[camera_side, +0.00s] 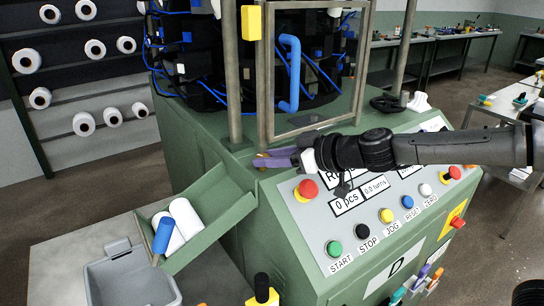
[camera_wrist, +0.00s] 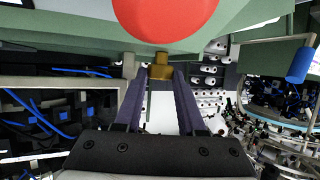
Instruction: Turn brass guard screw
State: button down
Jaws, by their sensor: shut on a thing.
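The brass guard screw (camera_wrist: 159,71) shows in the wrist view between the tips of my gripper (camera_wrist: 160,76). The purple fingers are closed on its sides. In the side view my gripper (camera_side: 268,158) reaches left to the machine's green ledge, just below the metal-framed guard (camera_side: 268,100). Only a small bit of brass shows at the fingertips there, and the fingers hide most of the screw.
A sloping control panel (camera_side: 330,240) with a red button (camera_side: 307,189) and several coloured buttons lies under my forearm.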

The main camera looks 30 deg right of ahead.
jog(key=shift+s+a+m+t+h, duration=0.1)
jog(key=shift+a+m+t+h, duration=0.15)
jog(key=shift+m+h, duration=0.85)
jog(key=shift+a+m+t+h, duration=0.2)
jog(key=shift+m+h, duration=0.7)
jog(key=shift+h, duration=0.3)
jog(key=shift+m+h, duration=0.3)
jog(key=c, duration=0.5)
grip_release()
jog(key=v, duration=1.3)
jog(key=shift+s, duration=0.4)
jog(key=shift+r, duration=0.1)
